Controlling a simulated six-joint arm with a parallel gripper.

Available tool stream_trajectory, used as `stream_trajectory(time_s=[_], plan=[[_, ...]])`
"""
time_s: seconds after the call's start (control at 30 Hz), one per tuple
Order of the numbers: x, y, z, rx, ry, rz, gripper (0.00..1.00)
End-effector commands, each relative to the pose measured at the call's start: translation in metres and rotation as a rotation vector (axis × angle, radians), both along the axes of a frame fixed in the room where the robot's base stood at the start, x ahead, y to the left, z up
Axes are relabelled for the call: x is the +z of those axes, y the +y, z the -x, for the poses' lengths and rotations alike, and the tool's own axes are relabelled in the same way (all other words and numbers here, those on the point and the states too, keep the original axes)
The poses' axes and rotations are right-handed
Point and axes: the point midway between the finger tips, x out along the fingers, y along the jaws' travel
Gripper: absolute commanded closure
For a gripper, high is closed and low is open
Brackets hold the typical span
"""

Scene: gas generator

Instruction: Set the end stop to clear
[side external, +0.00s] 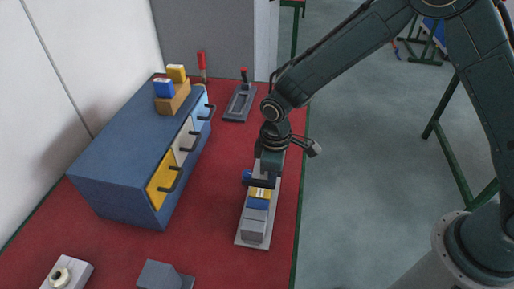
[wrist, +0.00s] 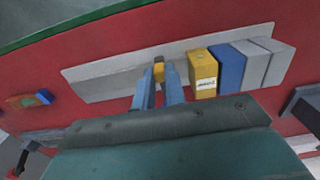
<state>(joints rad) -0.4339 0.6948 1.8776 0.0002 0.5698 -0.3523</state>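A long grey plate (side external: 246,232) lies on the red bench top and carries a row of blocks. In the wrist view a yellow block (wrist: 203,73), a blue block (wrist: 229,66) and grey blocks (wrist: 262,63) stand side by side on the plate (wrist: 95,80). My gripper (wrist: 160,70) is down at the plate, left of the yellow block in that view. A small yellow piece (wrist: 159,73) shows between its blue fingertips; I cannot tell whether they grip it. In the side view my gripper (side external: 262,182) hides much of the plate's middle. No end-stop marking is readable.
A blue cabinet (side external: 115,150) with several handled drawers stands left of the plate, with a wooden block (side external: 174,98) and coloured pieces on top. A red-handled lever fixture (side external: 241,100) lies beyond. Grey parts (side external: 160,275) sit at the front. The bench's right edge is close.

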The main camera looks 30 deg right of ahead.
Motion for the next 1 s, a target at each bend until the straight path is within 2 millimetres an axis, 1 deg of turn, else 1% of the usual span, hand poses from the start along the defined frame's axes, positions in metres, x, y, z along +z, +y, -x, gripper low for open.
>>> stream_trajectory(time_s=[0.17, 0.27, 0.5, 0.6, 0.7, 0.97, 1.0], plan=[[0.000, -0.002, -0.002, -0.001, -0.001, 0.000, 1.00], [0.001, -0.007, -0.008, -0.003, -0.001, 0.000, 1.00], [0.000, -0.036, -0.037, -0.006, -0.002, -0.001, 1.00], [0.001, -0.045, -0.046, -0.004, -0.004, -0.001, 1.00], [0.001, -0.049, -0.050, -0.002, -0.004, -0.001, 1.00], [0.001, -0.050, -0.052, -0.005, -0.008, 0.002, 1.00], [0.001, -0.051, -0.052, -0.006, -0.008, 0.001, 0.82]])
